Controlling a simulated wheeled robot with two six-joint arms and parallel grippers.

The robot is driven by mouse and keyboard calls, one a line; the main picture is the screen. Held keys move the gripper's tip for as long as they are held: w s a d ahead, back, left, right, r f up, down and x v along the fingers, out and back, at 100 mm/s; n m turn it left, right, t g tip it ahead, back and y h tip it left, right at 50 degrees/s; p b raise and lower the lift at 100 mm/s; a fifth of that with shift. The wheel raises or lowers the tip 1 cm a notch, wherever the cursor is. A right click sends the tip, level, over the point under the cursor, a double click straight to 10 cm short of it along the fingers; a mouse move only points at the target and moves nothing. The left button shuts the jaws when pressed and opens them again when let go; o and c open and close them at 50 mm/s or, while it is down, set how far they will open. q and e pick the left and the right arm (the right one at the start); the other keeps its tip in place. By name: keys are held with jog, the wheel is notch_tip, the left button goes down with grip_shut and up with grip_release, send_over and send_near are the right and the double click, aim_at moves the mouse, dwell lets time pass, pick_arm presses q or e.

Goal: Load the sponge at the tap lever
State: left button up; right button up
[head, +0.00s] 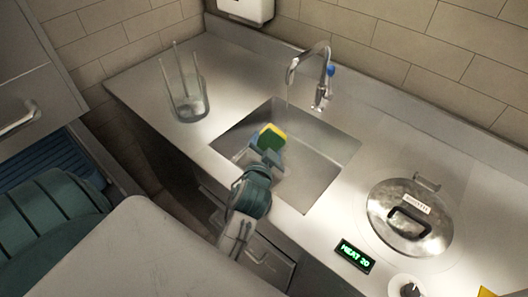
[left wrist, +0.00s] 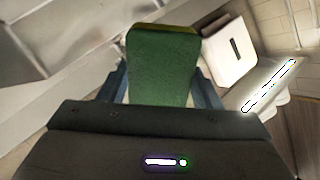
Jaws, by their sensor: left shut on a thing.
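A sponge (head: 271,136), yellow with a green face, is held by my left gripper (head: 266,155) over the sink (head: 310,170). The sponge also shows in the left wrist view (left wrist: 158,68), with its green face toward the camera, between the fingers of my left gripper (left wrist: 158,85), which is shut on it. The sponge is below and left of the spout, apart from the lever. My right gripper is not in view.
A clear glass container (head: 188,103) with upright sticks stands left of the sink. A lidded round pot (head: 410,215) is set in the counter at right, near a green-lit display (head: 355,256) and a knob (head: 406,287). A white box (head: 246,10) hangs on the wall.

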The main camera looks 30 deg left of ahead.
aim_at(270, 144)
pick_arm(q)
jog(key=x, duration=0.1)
jog(key=b+x, duration=0.1)
jog(key=x, duration=0.2)
jog(key=shift+w+d, duration=0.25)
jog(key=shift+d, duration=0.05)
jog(key=d+b+x, duration=0.1)
jog(key=x, duration=0.6)
jog(key=shift+w+b, duration=0.25)
jog(key=shift+b, duration=0.15)
jog(key=shift+r, duration=0.15)
jog(key=shift+s+d+p, duration=0.3)
jog(key=shift+s, duration=1)
jog(key=shift+s+d+p, duration=0.3)
jog(key=shift+s+p, duration=0.05)
jog(key=shift+s, duration=1)
jog(key=shift+s+d+p, duration=0.3)
jog(key=shift+s+d, duration=0.05)
jog(key=shift+s, duration=0.95)
